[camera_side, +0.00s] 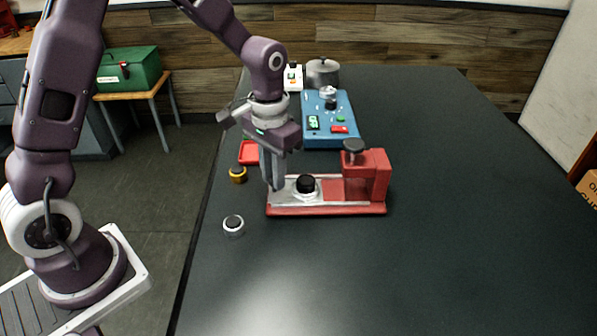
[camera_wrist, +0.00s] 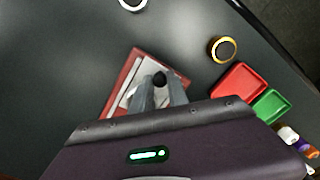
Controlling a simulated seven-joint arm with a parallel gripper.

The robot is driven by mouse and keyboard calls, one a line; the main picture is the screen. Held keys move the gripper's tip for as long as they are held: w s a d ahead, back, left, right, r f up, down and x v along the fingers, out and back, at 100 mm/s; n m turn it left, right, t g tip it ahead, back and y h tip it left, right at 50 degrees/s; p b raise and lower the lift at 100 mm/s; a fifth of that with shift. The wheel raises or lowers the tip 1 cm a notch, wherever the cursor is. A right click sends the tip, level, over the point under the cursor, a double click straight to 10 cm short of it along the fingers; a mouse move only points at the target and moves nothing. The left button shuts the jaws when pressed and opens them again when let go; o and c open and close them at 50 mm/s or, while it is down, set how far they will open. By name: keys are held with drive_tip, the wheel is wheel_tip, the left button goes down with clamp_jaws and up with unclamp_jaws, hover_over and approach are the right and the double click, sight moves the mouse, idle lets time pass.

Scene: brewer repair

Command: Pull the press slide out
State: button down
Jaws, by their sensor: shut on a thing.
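The press is a red frame (camera_side: 350,209) lying lengthwise on the table, with a raised red head at its right end. Its pale metal slide (camera_side: 289,196) lies along the left part of the frame, clear of the head. A black-topped round piece (camera_side: 306,184) sits on the slide. My gripper (camera_side: 273,187) points down at the slide's left end and is shut on a small black knob (camera_wrist: 159,79) there, seen between the fingertips in the wrist view. In the side view the fingers hide this knob.
A silver ring piece (camera_side: 233,225) and a gold one (camera_side: 238,175) stand left of the press. A red tray (camera_side: 249,152) and blue tester box (camera_side: 330,120) lie behind. The table in front and to the right is clear.

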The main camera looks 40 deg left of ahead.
drive_tip(key=shift+s+a, duration=0.15)
drive_tip(key=shift+a, duration=0.1)
drive_tip(key=c, duration=1.3)
unclamp_jaws()
drive_tip(key=shift+r, duration=0.4)
wheel_tip(320, 180, up, 6)
drive_tip(key=shift+r, duration=0.15)
